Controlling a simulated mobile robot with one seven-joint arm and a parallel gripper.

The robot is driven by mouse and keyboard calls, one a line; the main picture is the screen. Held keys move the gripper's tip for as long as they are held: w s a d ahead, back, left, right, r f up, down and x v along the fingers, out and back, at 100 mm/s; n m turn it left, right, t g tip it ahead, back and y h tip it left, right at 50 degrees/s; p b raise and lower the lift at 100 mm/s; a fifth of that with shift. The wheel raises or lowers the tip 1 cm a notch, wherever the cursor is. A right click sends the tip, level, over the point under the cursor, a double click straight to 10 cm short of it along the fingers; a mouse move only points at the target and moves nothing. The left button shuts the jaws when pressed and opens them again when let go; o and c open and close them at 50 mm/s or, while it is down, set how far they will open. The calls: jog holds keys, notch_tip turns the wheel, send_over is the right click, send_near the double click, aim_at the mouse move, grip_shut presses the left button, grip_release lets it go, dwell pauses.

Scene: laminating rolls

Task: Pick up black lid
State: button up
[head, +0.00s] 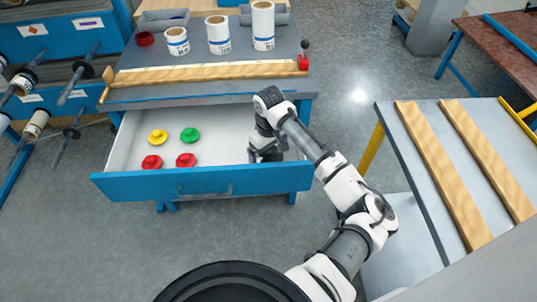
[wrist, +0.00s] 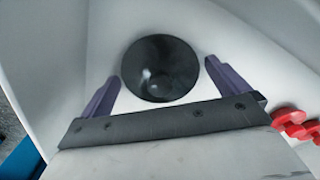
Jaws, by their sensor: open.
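The black lid (wrist: 158,72) is a round, glossy black disc on the white drawer floor, with a raised knob in its middle. In the wrist view my gripper (wrist: 163,72) has its two purple fingers apart, one on each side of the lid. Whether the fingers touch the lid's rim is not clear.
The drawer's left part holds a yellow lid (head: 158,136), a green lid (head: 190,134) and red lids (head: 186,160). Red lids also show in the wrist view (wrist: 288,118). Drawer walls stand close around my gripper. The workbench (head: 220,98) above carries white rolls and a wooden bar.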

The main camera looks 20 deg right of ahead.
jog(key=c, duration=0.8)
jog(key=shift+c, duration=0.2)
jog(key=shift+r, duration=0.1)
